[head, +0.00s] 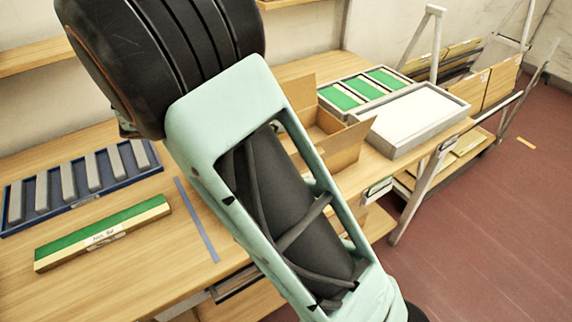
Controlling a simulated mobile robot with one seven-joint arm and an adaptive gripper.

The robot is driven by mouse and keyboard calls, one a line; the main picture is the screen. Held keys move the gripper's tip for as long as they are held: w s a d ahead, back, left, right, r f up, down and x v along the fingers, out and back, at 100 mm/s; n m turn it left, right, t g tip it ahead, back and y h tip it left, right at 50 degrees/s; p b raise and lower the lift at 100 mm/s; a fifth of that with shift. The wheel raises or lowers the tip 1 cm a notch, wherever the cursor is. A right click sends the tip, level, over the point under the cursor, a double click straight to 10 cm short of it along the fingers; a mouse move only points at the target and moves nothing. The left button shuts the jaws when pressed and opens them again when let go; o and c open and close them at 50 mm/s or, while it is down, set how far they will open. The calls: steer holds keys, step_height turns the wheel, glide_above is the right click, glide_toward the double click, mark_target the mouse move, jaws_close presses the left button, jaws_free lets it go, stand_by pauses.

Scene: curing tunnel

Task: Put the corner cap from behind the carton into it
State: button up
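The open brown carton (345,158) stands on the wooden bench right of centre in the head view, with its flaps spread. My own arm crosses in front of it and hides its left part and most of its inside. I cannot see the corner cap; the bench behind the carton is partly covered by the arm and the carton. My gripper is not in view; only arm links show.
A grey tray with green-lined compartments (352,80) and a pale shallow tray (412,122) stand right of the carton. A blue rack of grey bars (142,178), a long green-topped block (100,236) and a blue strip (196,220) lie on the bench (160,275) at left.

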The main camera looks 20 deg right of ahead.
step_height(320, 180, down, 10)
steer(key=shift+b, duration=0.65)
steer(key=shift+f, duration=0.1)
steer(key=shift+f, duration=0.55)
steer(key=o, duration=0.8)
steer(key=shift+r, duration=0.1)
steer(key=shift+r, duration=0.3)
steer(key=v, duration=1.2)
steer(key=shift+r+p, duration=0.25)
steer(key=shift+p, duration=0.1)
